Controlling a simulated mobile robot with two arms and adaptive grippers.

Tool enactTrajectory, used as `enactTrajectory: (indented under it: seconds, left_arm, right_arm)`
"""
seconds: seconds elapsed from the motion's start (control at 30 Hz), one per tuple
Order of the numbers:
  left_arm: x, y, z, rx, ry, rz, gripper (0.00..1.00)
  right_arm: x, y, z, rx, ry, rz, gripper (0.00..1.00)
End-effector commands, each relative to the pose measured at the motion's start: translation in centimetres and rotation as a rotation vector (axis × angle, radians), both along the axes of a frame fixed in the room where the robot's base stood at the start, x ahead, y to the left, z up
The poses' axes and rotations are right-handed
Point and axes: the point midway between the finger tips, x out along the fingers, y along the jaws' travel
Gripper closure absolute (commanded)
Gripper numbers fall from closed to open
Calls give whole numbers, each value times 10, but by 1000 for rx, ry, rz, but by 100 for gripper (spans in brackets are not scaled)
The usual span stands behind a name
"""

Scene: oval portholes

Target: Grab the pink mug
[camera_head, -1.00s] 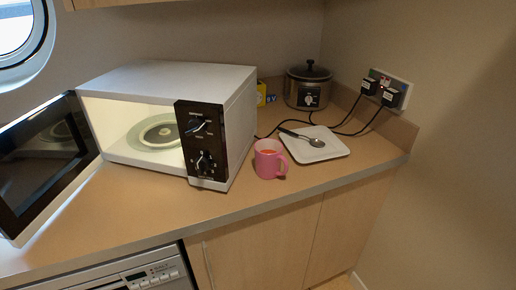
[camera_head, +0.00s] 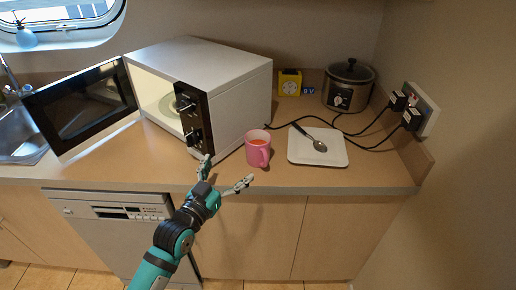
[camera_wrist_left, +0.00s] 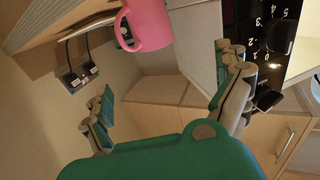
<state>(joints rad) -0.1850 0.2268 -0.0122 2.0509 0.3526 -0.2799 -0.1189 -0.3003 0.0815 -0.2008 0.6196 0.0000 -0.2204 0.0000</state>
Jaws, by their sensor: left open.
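In the left wrist view the mug (camera_wrist_left: 149,24) is at the top, beyond the spread fingers (camera_wrist_left: 168,92). My right gripper is not in view.
The microwave (camera_head: 235,82) stands left of the mug with its door (camera_head: 85,105) open. A white plate (camera_head: 316,150) with a spoon (camera_head: 312,139) lies to the right. A slow cooker (camera_head: 347,88), a yellow item (camera_head: 289,83) and black cables are behind.

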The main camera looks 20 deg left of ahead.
Motion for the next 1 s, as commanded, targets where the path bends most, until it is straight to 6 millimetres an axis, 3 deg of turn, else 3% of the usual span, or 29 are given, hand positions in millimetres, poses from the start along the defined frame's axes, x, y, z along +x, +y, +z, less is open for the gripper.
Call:
enactTrajectory:
  seconds: [0.17,0.4,0.77,1.0]
  left_arm:
    - [40,-7,4,-3,-3,0,0]
    - [88,-15,2,-1,0,0,0]
    - [117,-21,0,-3,2,-1,0]
    - [149,-31,-2,-2,2,0,0]
  right_arm:
    - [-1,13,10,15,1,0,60]
    - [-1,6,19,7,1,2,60]
    - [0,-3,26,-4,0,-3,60]
    - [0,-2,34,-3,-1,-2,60]
